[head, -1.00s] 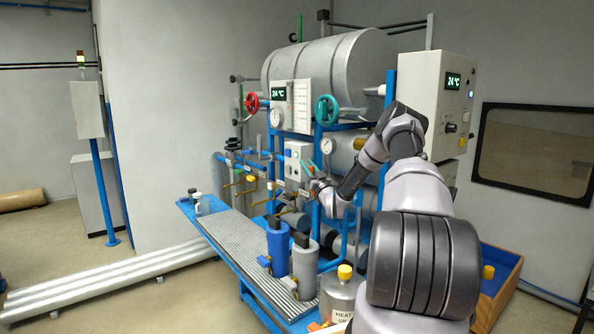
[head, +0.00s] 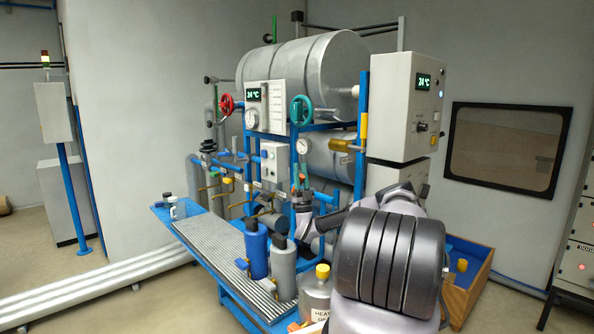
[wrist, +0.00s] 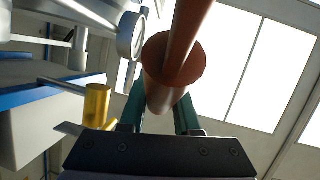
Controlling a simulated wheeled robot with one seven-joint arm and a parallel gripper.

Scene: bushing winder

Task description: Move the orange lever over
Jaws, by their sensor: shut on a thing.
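The orange lever (wrist: 163,60) shows in the wrist view as a brown-orange round handle with a wider collar, running up from between my fingers. My gripper (wrist: 160,112) has its two teal fingers closed on either side of the handle below the collar. In the head view my gripper (head: 300,176) is small, in front of the blue frame below the teal handwheel, with a bit of orange between its fingers. The lever's pivot and lower end are hidden by the gripper and my arm.
A yellow handle (wrist: 97,104) and a round gauge (wrist: 131,36) are close to the left of my fingers. A teal handwheel (head: 302,111) and a grey control box (head: 274,162) are nearby. Blue and grey cylinders stand on the bench (head: 214,242). A yellow lever (head: 362,131) is to the right.

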